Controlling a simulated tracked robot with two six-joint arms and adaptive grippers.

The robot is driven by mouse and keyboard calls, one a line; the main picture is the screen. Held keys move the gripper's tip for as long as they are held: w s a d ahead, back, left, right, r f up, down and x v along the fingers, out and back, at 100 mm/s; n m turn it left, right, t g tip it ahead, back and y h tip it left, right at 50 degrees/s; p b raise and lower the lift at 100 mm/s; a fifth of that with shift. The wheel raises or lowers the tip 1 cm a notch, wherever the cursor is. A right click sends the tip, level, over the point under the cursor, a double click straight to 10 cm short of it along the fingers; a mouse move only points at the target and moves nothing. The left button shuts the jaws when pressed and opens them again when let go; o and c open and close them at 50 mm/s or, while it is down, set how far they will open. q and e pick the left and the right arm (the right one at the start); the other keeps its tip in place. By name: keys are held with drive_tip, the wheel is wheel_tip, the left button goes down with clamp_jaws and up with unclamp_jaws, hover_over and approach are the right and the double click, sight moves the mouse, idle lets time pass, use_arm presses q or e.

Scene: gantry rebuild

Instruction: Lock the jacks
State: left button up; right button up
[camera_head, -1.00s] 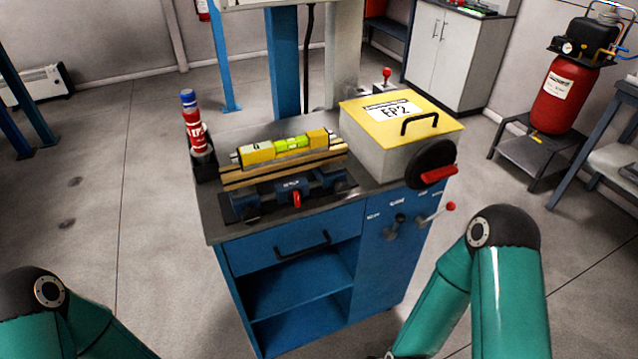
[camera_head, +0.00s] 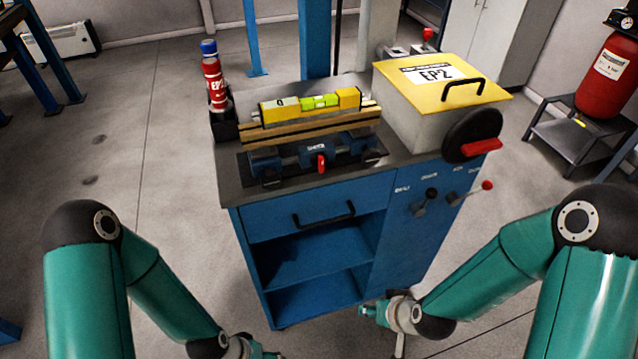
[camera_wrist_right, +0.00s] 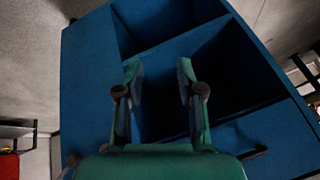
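A blue clamp-like fixture (camera_head: 313,151) with a red lever (camera_head: 321,163) sits on the workbench top; I cannot tell whether it is locked. Wooden strips (camera_head: 310,126) lie above it, and a yellow spirit level (camera_head: 308,104) rests on them. Two levers stick out of the bench front, one dark-knobbed (camera_head: 429,196) and one red-knobbed (camera_head: 486,186). My right gripper (camera_wrist_right: 160,82) is open and empty in the right wrist view, facing the bench's blue shelves. My left forearm ends at the bottom edge of the head view; its fingers are out of frame.
A red compressor tank (camera_head: 608,82) stands at right. Floor at left is clear.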

drive_tip(key=w+a+r+n+t+b, duration=0.2)
drive_tip(key=w+a+r+t+b, duration=0.25)
drive_tip(key=w+r+b, duration=0.2)
drive_tip(key=n+t+y+b, duration=0.2)
drive_tip(key=t+b, duration=0.5)
drive_tip(key=t, duration=0.1)
approach(322, 166)
use_arm(q)
wheel_tip(322, 166, down, 16)
drive_tip(key=shift+f, duration=0.2)
use_arm(e)
drive_tip(key=x, duration=0.8)
drive_tip(key=shift+w, duration=0.2)
